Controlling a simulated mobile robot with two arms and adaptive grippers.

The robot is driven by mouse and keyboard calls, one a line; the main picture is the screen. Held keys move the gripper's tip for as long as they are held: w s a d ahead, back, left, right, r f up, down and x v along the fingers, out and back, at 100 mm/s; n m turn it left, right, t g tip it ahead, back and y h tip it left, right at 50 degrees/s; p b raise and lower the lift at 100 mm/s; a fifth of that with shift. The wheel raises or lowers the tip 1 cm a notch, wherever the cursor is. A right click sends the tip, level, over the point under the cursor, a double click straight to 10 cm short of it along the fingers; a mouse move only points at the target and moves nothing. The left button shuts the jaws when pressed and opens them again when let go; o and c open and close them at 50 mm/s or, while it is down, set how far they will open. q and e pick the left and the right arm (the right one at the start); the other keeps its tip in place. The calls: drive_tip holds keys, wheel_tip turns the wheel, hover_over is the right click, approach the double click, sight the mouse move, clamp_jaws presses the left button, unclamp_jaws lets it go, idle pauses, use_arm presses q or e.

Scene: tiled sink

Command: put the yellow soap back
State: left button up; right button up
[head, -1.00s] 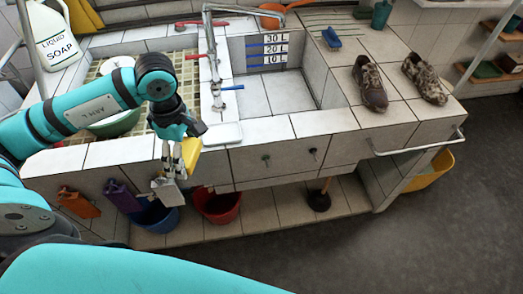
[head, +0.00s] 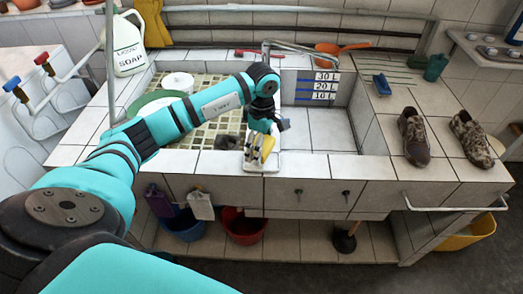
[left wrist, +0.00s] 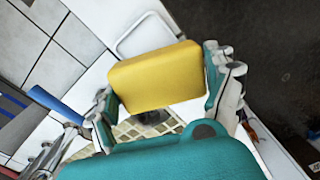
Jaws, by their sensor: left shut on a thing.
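The yellow soap (head: 267,148) is a block held between the fingers of my left gripper (head: 257,150), over the front ledge of the tiled sink. In the left wrist view the soap (left wrist: 156,76) fills the space between the two fingertips of the gripper (left wrist: 160,85), which press on its sides. A white rounded dish (left wrist: 148,36) shows just beyond the soap in that view; in the head view the dish (head: 272,168) lies on the ledge, partly hidden behind my gripper. I cannot tell the exact height of the soap above it. My right gripper is not in view.
Shoes (head: 414,137) stand on the right counter. The right basin (head: 320,130) is clear.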

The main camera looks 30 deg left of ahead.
use_arm(q)
drive_tip(key=shift+f+p, duration=0.7)
drive_tip(key=shift+f, duration=0.9)
drive_tip(key=shift+f+b, duration=0.3)
drive_tip(key=o, duration=1.1)
drive_tip(key=shift+r, duration=0.45)
drive_tip(key=r+b, duration=0.1)
drive_tip(key=r, duration=0.4)
drive_tip(key=r+b, duration=0.1)
drive_tip(key=r, duration=0.4)
drive_tip(key=shift+w+r, duration=0.2)
drive_tip(key=shift+r, duration=0.55)
